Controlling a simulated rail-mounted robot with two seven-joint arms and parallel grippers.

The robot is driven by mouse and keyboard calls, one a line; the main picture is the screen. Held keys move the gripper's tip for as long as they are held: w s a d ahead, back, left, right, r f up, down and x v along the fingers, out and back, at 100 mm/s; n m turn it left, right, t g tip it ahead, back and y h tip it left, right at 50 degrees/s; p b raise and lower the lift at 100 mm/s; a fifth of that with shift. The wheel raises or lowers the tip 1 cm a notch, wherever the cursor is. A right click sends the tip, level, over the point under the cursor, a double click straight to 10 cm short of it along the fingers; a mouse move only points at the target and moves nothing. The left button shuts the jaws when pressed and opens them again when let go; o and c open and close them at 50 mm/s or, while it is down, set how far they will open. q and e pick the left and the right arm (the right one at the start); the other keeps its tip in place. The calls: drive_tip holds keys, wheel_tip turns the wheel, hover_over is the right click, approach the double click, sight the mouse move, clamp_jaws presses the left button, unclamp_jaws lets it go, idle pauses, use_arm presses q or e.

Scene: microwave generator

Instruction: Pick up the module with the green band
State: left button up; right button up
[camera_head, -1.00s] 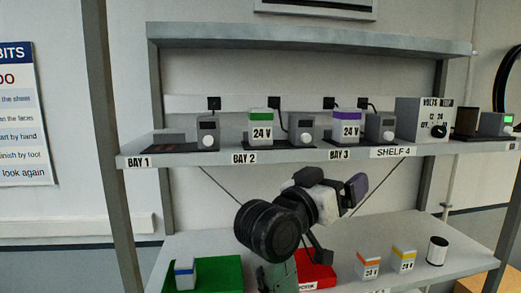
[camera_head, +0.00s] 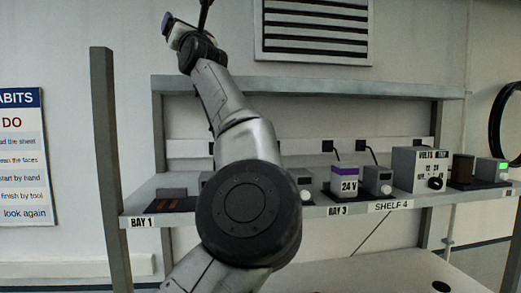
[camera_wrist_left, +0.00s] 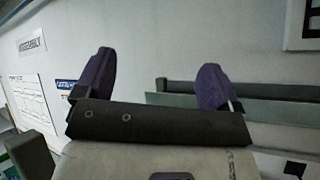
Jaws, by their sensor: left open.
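The module with the green band is hidden in the head view now; my raised arm covers the Bay 2 part of the shelf where it stood earlier. My left gripper (camera_head: 184,18) is high at the upper left of the head view, above the rack's top board. In the left wrist view the left gripper (camera_wrist_left: 154,72) is open, its two purple-padded fingers wide apart with nothing between them. It faces the wall and the top board. My right gripper is not in view.
A purple-banded 24 V module (camera_head: 344,182) stands in Bay 3 on the shelf (camera_head: 262,215). A voltage meter box (camera_head: 414,169) stands to its right. The rack post (camera_head: 110,170) is at left.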

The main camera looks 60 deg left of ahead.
use_arm(q)
drive_tip(key=w+d+f+t+h, duration=0.2)
drive_tip(key=w+f+t+h, duration=0.2)
drive_tip(key=w+f+h, duration=0.85)
drive_tip(key=w+d+f+m+g+h, duration=0.1)
drive_tip(key=w+d+f+g+h, duration=0.1)
drive_tip(key=d+f+h, duration=0.8)
drive_tip(key=shift+y, duration=0.45)
drive_tip(key=x, duration=0.5)
drive_tip(key=d+x, duration=0.1)
drive_tip(key=x, duration=0.1)
drive_tip(key=shift+s+a+f+b, duration=0.2)
drive_tip(key=shift+f+b, duration=0.15)
drive_tip(key=shift+f, duration=0.2)
drive_tip(key=shift+p+x, duration=0.8)
drive_tip(key=shift+x, duration=1.5)
drive_tip(key=shift+f, duration=0.4)
